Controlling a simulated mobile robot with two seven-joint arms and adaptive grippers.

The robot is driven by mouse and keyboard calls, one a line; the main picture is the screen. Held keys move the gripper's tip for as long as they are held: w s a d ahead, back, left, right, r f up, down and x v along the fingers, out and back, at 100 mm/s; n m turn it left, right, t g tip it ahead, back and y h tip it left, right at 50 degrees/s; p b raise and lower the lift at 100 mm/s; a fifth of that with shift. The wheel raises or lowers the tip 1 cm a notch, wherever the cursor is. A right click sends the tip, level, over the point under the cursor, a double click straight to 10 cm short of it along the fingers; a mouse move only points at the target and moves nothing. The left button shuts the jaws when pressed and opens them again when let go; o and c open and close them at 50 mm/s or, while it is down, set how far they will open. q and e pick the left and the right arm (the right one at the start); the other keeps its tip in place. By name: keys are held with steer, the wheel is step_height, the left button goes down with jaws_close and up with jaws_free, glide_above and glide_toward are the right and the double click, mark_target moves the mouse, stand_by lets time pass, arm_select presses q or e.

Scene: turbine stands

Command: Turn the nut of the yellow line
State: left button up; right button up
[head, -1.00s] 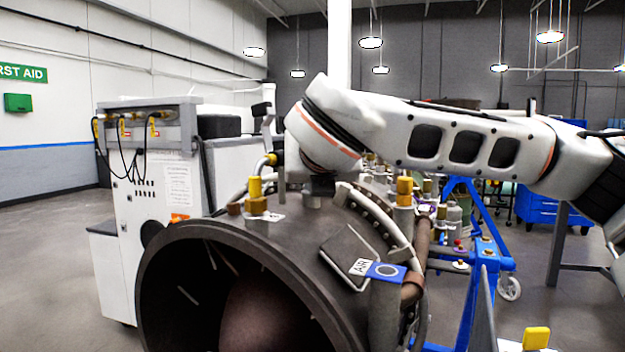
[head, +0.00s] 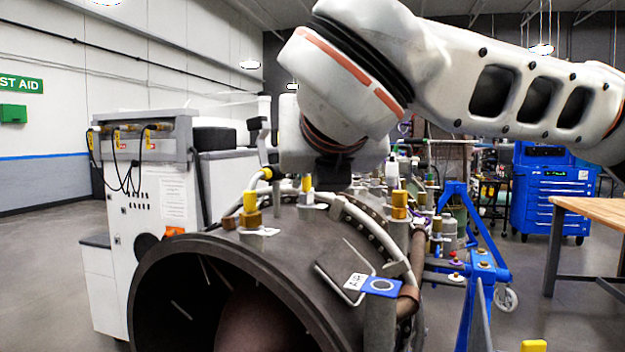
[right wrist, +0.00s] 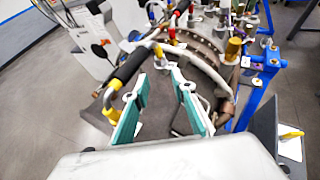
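The dark turbine casing (head: 205,262) carries several upright fittings with yellow tops and brass nuts. One yellow fitting (head: 250,203) stands at the left with its brass nut (head: 250,219) below; others are a middle fitting (head: 307,184) and a right fitting (head: 399,198). In the right wrist view a black hose (right wrist: 130,66) with yellow ends lies left of my fingers. Which nut belongs to the yellow line I cannot tell. My right gripper (right wrist: 160,84) is open and empty above the casing, teal pads apart. In the head view its wrist hides part of the fittings. My left gripper is not in view.
A white machine (head: 150,200) with black cables stands left of the casing. A blue frame (head: 462,215) stands at the right, with a blue tool cabinet (head: 553,190) and a wooden table (head: 595,210) beyond. Free floor lies at the left.

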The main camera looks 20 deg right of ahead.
mark_target(311, 193)
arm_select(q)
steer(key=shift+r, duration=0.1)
